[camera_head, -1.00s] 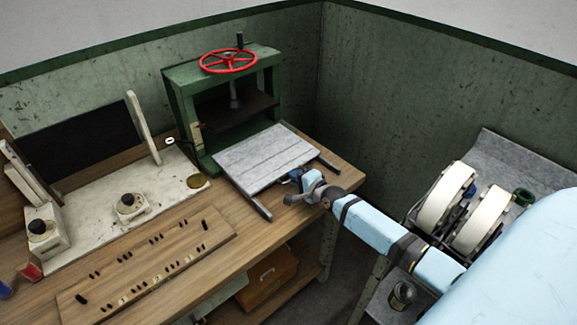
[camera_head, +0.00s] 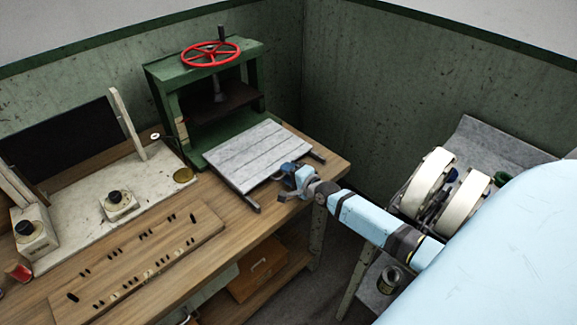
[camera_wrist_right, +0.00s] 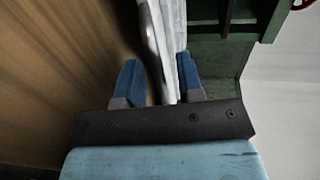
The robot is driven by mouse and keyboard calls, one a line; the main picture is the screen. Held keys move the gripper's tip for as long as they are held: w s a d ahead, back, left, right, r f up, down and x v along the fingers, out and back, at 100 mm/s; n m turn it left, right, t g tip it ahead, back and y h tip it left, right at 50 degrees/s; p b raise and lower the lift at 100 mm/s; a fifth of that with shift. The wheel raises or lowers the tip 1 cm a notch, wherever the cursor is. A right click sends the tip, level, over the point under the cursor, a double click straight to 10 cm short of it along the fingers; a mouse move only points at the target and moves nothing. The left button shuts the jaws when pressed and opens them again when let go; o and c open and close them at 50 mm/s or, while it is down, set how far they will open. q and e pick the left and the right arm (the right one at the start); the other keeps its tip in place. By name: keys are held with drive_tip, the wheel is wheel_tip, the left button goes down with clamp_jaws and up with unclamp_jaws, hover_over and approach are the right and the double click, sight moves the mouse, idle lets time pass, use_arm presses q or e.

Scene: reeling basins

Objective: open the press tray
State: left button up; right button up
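The press tray (camera_head: 255,152) is a flat grey slab drawn out in front of the green press (camera_head: 155,85), lying on two dark rails (camera_head: 250,202) above the bench. My right gripper (camera_head: 287,182) is at its front right edge, fingers on either side of it. In the right wrist view the gripper's blue fingers (camera_wrist_right: 160,80) straddle the pale tray edge (camera_wrist_right: 172,40); the right finger lies against it. A narrow strip shows beside the left finger, so its contact is hard to see. My left gripper is not in view.
The press has a red handwheel (camera_head: 210,53) on top. A wooden board (camera_head: 140,260) with small dark pieces lies on the bench, before a pale slab with knobs. Green walls close off the back. White wheels (camera_head: 425,182) stand at the right.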

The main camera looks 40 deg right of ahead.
drive_tip(key=v, duration=1.4)
drive_tip(key=shift+w, duration=0.1)
